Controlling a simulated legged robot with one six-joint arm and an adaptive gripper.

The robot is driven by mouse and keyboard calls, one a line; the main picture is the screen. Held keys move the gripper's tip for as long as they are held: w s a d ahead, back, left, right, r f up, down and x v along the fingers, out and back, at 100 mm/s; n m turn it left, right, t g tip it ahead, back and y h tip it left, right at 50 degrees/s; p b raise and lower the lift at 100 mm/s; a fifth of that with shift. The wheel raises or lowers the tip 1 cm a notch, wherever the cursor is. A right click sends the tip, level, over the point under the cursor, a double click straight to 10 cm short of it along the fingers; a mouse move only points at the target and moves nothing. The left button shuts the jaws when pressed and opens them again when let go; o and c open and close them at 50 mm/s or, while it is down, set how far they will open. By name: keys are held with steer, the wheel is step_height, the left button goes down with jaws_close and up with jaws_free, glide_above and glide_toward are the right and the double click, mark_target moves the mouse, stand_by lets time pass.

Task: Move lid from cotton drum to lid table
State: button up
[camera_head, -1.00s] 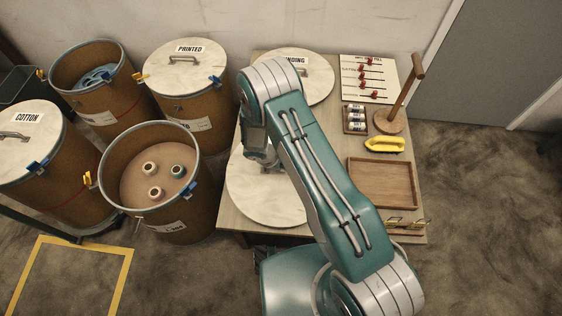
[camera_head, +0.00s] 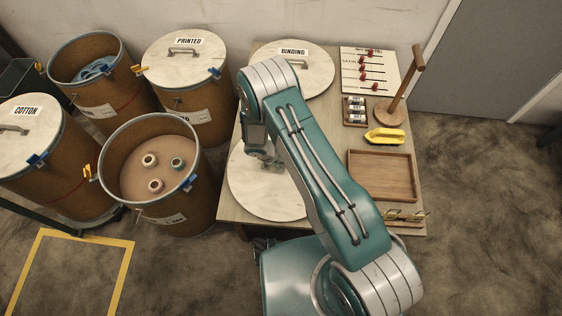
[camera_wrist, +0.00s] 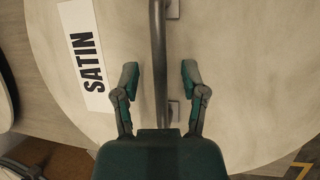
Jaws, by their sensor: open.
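The cotton lid (camera_head: 30,138), pale and round with a COTTON label and a bar handle, sits on the cotton drum (camera_head: 80,172) at the far left. The lid table (camera_head: 335,130) stands at the centre right. My gripper (camera_head: 268,158) is over the lid lying on the table's near left part. In the wrist view this lid (camera_wrist: 235,110) carries a SATIN label. My open gripper (camera_wrist: 160,76) has a finger on each side of its bar handle (camera_wrist: 158,50), with gaps on both sides. Whether the fingertips reach down to the handle's height is hard to tell.
The BINDING lid (camera_head: 307,72) lies at the table's back. A wooden tray (camera_head: 382,176), a yellow object (camera_head: 385,137), an upright post (camera_head: 404,85) and a red-pegged board (camera_head: 360,58) occupy the right side. An open drum with spools (camera_head: 150,210) stands left of the table.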

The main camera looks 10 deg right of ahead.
steer(key=v, duration=1.2)
steer(key=s+d+r+m+t+y, duration=0.1)
steer(key=d+r+m, duration=0.3)
steer(key=r, duration=1)
steer(key=s+d+r+m+y, duration=0.1)
steer(key=d+r+m, duration=0.35)
steer(key=r, duration=0.85)
steer(key=s+d+r+m+t+y, duration=0.1)
steer(key=s+d+r+m, duration=0.2)
steer(key=s+r, duration=0.4)
steer(key=s+d+r+m+t+y, duration=0.1)
steer(key=s+d+r+m+t, duration=0.1)
steer(key=s+r, duration=0.6)
steer(key=s+d+m, duration=0.1)
steer(key=s+m, duration=0.1)
steer(key=s, duration=0.2)
steer(key=shift+y, duration=0.4)
